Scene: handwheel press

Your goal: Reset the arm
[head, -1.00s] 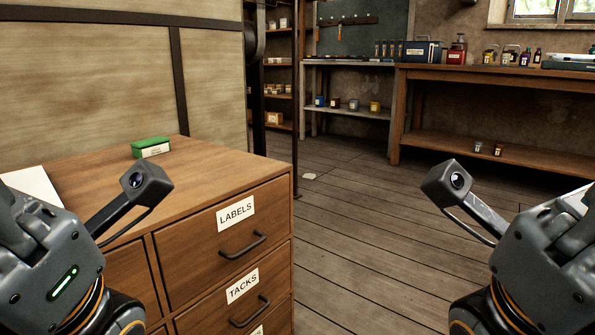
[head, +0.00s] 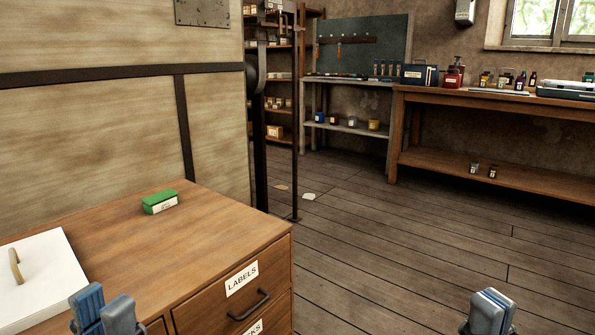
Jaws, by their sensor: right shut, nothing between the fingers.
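My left gripper (head: 107,311) shows at the bottom left, with only its blue-grey fingers in view. The fingers stand apart with a gap and nothing shows between them. It is in front of the wooden drawer cabinet, near the white board. My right gripper (head: 489,313) shows at the bottom right, over the floor. Its fingers are together and hold nothing. The arms behind both grippers are out of view. No handwheel press can be made out here.
The drawer cabinet (head: 215,235) fills the lower left, bearing a green box (head: 160,202) and a white board (head: 45,275) with a tan handle. A wooden bench (head: 440,98) with bottles stands at the back right. The plank floor (head: 400,240) between is largely clear.

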